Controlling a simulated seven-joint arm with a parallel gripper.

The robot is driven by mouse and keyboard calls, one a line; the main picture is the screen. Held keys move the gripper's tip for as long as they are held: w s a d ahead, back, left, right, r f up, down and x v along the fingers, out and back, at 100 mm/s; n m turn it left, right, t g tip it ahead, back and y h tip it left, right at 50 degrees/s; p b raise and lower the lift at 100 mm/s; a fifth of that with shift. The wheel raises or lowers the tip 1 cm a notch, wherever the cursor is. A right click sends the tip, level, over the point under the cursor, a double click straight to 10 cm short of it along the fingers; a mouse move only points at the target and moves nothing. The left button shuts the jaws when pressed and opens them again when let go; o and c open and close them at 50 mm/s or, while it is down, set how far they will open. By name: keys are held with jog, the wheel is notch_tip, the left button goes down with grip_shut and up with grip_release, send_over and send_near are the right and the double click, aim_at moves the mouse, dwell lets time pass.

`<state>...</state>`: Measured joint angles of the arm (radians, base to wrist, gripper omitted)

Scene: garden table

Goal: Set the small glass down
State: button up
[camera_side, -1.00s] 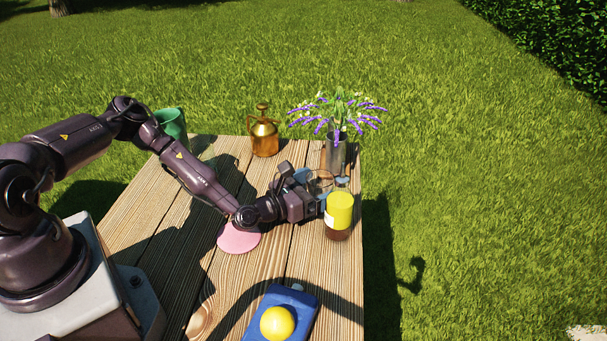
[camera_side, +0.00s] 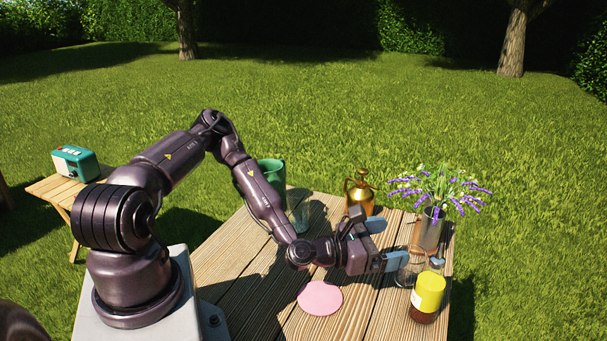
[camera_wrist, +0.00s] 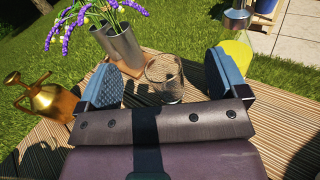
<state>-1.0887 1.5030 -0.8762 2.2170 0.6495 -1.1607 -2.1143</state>
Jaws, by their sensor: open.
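A small clear glass (camera_wrist: 165,80) stands upright on the wooden table, ahead of and between the fingertips in the wrist view. In the wrist view my gripper (camera_wrist: 162,82) shows a gap between the glass and each blue-grey finger pad. Whether the glass lies fully between the pads cannot be told.
A metal vase of flowers (camera_side: 428,232) and a brass can (camera_side: 361,192) stand behind. A pink disc (camera_side: 320,298) lies on the table, with bare planks around it. A green container (camera_side: 271,174) stands farther left.

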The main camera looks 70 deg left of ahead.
jog(key=s+r+m+g+y, duration=0.1)
jog(key=s+r+m+g, duration=0.4)
jog(key=m, duration=1)
jog(key=s+r+m+g+y, duration=0.2)
jog(key=s+r+m+g, duration=0.4)
jog(key=s+r+m, duration=0.5)
notch_tip(320, 180, up, 4)
jog(key=m, duration=0.4)
jog(key=shift+a+y, duration=0.3)
jog(key=shift+a, duration=0.05)
jog(key=s+r+m, duration=0.1)
jog(key=s, duration=0.1)
jog(key=s+d+r+m+h, duration=0.1)
jog(key=s, duration=0.1)
jog(key=s+d+r+m, duration=0.1)
jog(key=s, duration=0.2)
jog(key=shift+s+r+g, duration=0.1)
jog(key=shift+r+g, duration=0.25)
jog(key=shift+g, duration=0.05)
jog(key=shift+c, duration=0.6)
jog(key=shift+s+r+m, duration=0.1)
jog(key=shift+s+m, duration=0.2)
jog(key=shift+c, duration=1.2)
